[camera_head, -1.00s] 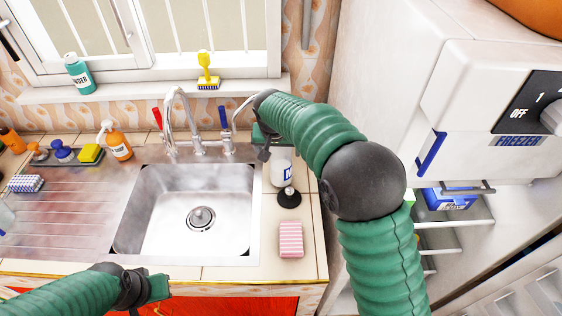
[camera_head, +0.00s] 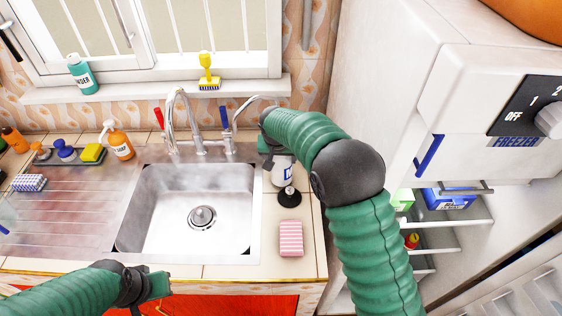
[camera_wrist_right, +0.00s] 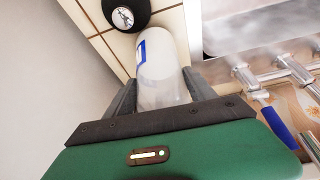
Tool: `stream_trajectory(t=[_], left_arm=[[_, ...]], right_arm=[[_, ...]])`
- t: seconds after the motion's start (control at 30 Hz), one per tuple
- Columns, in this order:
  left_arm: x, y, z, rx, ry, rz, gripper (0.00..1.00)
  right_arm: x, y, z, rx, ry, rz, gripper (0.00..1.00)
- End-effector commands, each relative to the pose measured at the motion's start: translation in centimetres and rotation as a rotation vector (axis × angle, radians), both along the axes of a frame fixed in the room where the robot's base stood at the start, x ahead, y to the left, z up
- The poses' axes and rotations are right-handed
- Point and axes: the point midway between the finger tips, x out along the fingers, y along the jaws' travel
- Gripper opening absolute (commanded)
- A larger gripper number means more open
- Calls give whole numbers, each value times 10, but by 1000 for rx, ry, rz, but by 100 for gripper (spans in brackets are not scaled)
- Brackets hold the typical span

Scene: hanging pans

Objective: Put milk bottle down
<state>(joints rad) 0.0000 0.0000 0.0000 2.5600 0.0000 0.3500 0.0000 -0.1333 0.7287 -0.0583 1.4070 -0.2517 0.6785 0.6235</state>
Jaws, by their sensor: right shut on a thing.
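The white milk bottle (camera_head: 282,173) with a blue label is at the right end of the counter, beside the sink. My right gripper (camera_head: 272,150) is at its upper part, partly hidden by my own arm. In the right wrist view, the bottle (camera_wrist_right: 160,65) lies between the two dark fingers of the right gripper (camera_wrist_right: 160,92), which is shut on it. I cannot tell whether its base touches the counter. My left gripper (camera_head: 155,288) is low at the front edge of the counter, apart from the bottle; its jaw state is unclear.
A black round-based object (camera_head: 290,197) stands close in front of the bottle, with a pink striped sponge (camera_head: 291,238) nearer. The sink (camera_head: 190,215) is to the left, its tap (camera_head: 180,120) behind. The open fridge (camera_head: 385,100) is on the right, with items on its shelves.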

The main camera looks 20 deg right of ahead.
Motion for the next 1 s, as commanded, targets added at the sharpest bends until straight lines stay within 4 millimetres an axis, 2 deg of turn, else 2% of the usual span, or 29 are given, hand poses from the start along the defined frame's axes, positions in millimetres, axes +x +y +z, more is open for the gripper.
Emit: stream_trajectory(t=[0.03,0.3,0.37,0.53,0.63,0.9,1.0], left_arm=[[0,0,0,0,0,0,0],[0,0,0,0,0,0,0],[0,0,0,0,0,0,0],[0,0,0,0,0,0,0],[0,0,-1,0,0,0,0],[0,0,-3,0,0,0,0],[0,0,-3,0,0,0,0]], right_arm=[[0,0,0,0,0,0,40],[0,0,-1,0,0,0,4],[1,0,0,0,-2,0,0],[1,0,2,0,-2,0,0],[1,0,13,1,-5,0,0],[1,0,77,1,-7,0,0],[1,0,93,2,-6,-1,0]])
